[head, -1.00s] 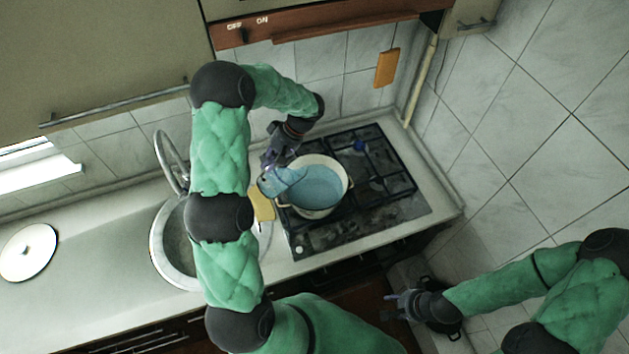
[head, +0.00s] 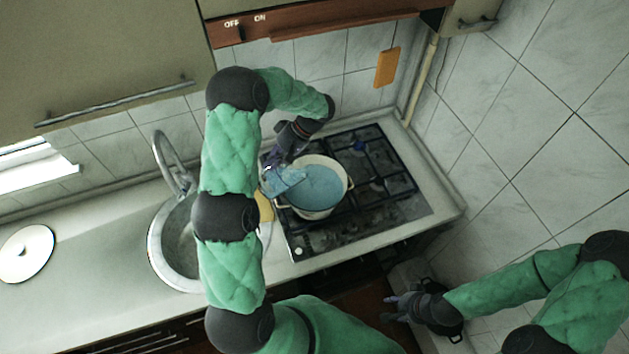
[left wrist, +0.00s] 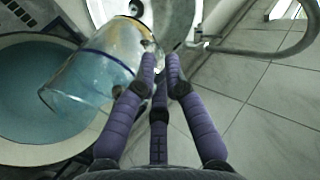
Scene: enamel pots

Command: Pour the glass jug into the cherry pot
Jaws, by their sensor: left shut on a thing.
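The glass jug (head: 283,182) is clear with a bluish tint. My left gripper (head: 274,160) is shut on it at the pot's left edge. In the left wrist view the jug (left wrist: 98,62) is tipped well over, its wide mouth toward the pot (left wrist: 45,150), between my purple fingers (left wrist: 160,75). The pot (head: 347,186) is cream-rimmed, stands on the hob and holds blue liquid. No cherry pattern shows on it from here. A falling stream cannot be made out. My right gripper (head: 388,308) is low at the right, its fingers apart and empty.
The black gas hob (head: 395,180) has free burners right of the pot. A round sink (head: 160,255) with a tap (head: 170,160) lies left, with a yellow item (head: 264,207) beside the hob. A white lid (head: 27,253) lies on the far-left counter.

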